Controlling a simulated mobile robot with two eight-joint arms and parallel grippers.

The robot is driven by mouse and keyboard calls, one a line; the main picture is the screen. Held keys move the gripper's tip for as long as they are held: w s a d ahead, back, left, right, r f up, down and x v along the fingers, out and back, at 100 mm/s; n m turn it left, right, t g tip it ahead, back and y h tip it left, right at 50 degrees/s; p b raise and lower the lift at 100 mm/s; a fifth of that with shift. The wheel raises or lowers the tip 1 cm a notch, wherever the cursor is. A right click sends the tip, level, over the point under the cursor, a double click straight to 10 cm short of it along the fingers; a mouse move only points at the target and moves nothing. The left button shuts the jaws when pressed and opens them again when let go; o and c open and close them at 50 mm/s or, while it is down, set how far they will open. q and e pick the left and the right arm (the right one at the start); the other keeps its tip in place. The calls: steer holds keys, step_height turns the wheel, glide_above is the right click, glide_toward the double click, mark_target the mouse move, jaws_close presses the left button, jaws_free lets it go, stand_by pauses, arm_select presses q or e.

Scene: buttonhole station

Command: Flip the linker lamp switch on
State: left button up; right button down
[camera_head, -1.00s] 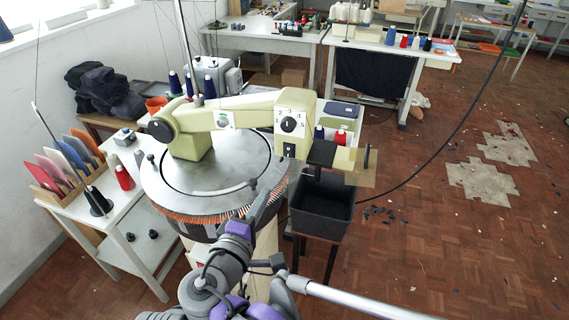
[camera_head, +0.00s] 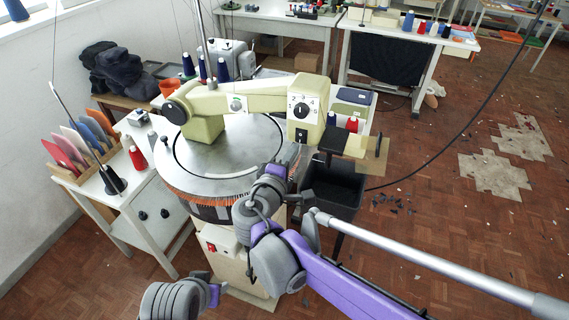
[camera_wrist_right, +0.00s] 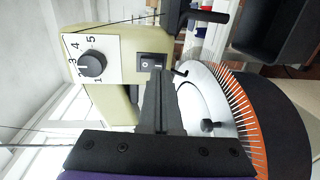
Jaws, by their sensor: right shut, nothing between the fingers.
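The linker is a cream machine with a round steel dial. Its head (camera_head: 307,100) carries a numbered black knob, which also shows in the right wrist view (camera_wrist_right: 92,64). Below the knob is a black rocker switch (camera_head: 301,136); in the right wrist view the switch (camera_wrist_right: 152,62) is large, with white marks on it. I cannot tell which side is pressed in. My right gripper (camera_head: 294,160) is shut and empty, just below the head. In the right wrist view its fingertips (camera_wrist_right: 160,74) overlap the switch's lower edge; contact is unclear.
A dark bin (camera_head: 335,190) stands right of the dial. Orange-edged points ring the dial rim (camera_head: 215,198). The base has a red switch (camera_head: 211,247). A white side table (camera_head: 150,205) with cones stands left. The floor at right is mostly open.

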mark_target(301, 137)
arm_select(q)
steer(key=shift+r, duration=0.15)
arm_select(e)
steer(key=shift+x, duration=1.1)
steer(key=shift+w+d, duration=0.1)
steer(key=shift+w, duration=0.1)
arm_select(q)
steer(key=shift+r, duration=0.1)
steer(key=shift+s, duration=0.1)
arm_select(e)
steer(key=shift+s+f, duration=0.15)
steer(key=shift+f, duration=0.05)
